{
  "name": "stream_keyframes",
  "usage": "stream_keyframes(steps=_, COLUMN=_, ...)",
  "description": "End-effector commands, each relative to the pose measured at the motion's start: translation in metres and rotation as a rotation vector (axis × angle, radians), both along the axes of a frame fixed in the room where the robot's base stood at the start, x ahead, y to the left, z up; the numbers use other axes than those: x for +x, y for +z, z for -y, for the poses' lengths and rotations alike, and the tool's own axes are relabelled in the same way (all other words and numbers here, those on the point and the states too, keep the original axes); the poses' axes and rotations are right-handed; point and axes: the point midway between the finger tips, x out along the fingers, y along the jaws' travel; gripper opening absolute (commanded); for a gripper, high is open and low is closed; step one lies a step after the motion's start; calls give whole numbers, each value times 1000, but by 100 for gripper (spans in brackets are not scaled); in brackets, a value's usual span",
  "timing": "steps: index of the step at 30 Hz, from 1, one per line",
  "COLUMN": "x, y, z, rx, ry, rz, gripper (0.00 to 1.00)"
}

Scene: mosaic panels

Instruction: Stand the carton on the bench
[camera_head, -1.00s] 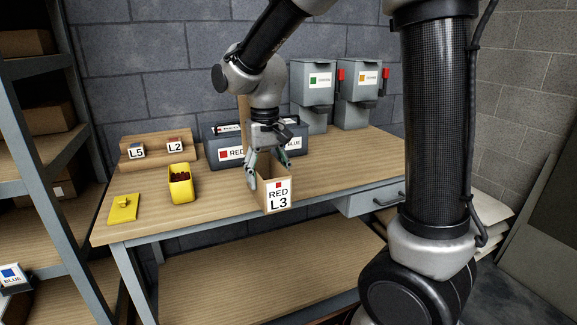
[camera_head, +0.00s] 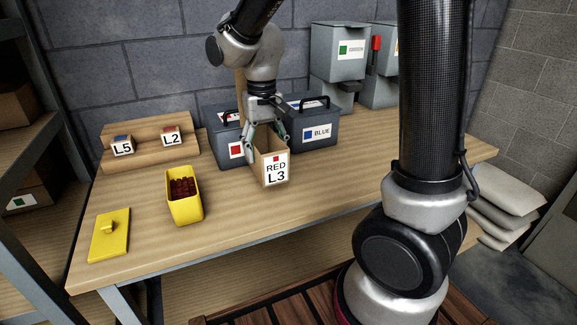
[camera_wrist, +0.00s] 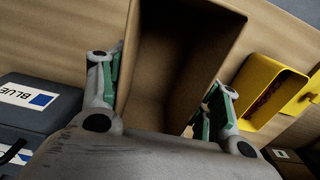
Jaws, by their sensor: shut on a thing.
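The carton (camera_head: 275,170) is an open-topped brown box with a white label reading RED L3 on its front. My gripper (camera_head: 266,140) reaches down from above and is shut on the carton, with its fingers at opposite sides. In the wrist view the carton (camera_wrist: 185,60) shows its empty inside between the two green-padded fingers (camera_wrist: 165,95). The carton looks upright over the wooden bench (camera_head: 330,185). I cannot tell whether its base touches the bench top.
A yellow bin (camera_head: 185,205) with dark red pieces and a yellow lid (camera_head: 110,235) lie to the left. A wooden rack (camera_head: 150,150) holds tags L5 and L2. Behind the carton stand grey cases, one labelled BLUE (camera_head: 315,140). Bare bench lies in front and to the right.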

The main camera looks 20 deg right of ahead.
Motion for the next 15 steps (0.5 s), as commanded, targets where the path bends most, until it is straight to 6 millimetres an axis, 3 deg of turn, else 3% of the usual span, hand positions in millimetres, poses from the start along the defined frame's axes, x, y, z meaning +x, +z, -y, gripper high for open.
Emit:
stream_keyframes(steps=3, x=-1, y=-22, z=0, rx=-1, ry=0, rz=-3, gripper=16)
stream_keyframes(steps=15, x=0, y=-68, z=0, rx=0, ry=0, rz=-1, gripper=16)
